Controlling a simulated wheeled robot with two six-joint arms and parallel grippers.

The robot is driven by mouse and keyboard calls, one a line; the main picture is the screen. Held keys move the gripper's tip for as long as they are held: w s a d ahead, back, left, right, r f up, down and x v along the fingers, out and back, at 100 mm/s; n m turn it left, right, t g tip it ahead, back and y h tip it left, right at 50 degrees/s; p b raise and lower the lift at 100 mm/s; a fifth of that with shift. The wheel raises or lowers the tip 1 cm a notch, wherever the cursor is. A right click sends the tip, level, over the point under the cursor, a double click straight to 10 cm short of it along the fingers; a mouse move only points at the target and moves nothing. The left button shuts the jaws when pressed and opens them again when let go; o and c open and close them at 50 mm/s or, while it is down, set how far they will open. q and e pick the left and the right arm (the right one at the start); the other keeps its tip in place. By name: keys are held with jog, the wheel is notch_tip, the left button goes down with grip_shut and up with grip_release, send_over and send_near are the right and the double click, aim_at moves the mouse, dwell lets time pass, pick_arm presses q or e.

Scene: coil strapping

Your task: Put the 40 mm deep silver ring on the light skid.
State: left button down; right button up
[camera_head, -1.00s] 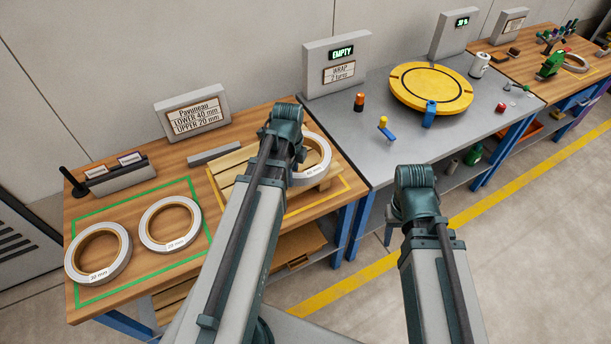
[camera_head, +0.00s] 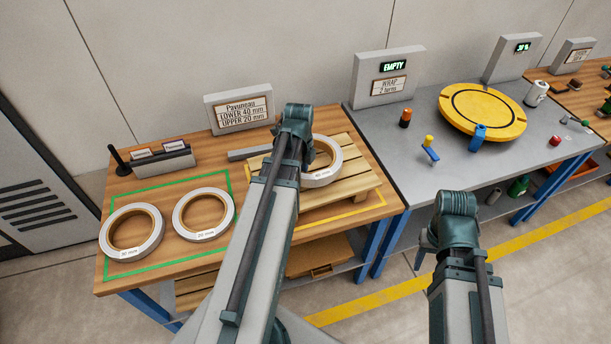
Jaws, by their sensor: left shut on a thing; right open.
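The silver ring (camera_head: 327,174), with a tan inner face and a label too small to read surely, is over the light slatted skid (camera_head: 355,188). I cannot tell whether it touches the slats. Two other silver rings, marked 30 mm (camera_head: 117,244) and 20 mm (camera_head: 183,225), lie flat inside the green outline.
A sign (camera_head: 240,108) reads LOWER 40 mm, UPPER 20 mm. A grey bar (camera_head: 245,154) lies behind the skid. A small holder with cards (camera_head: 158,160) stands at the back left.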

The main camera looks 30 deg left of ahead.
pick_arm(q)
jog(key=shift+d+f+b, duration=0.1)
jog(key=shift+f+b, duration=1)
jog(key=shift+f, duration=0.4)
jog(key=shift+f, duration=0.15)
jog(key=c, duration=0.5)
grip_release()
jog(key=shift+c, duration=0.2)
jog(key=r+p, duration=1.2)
jog(key=shift+s+r, duration=0.2)
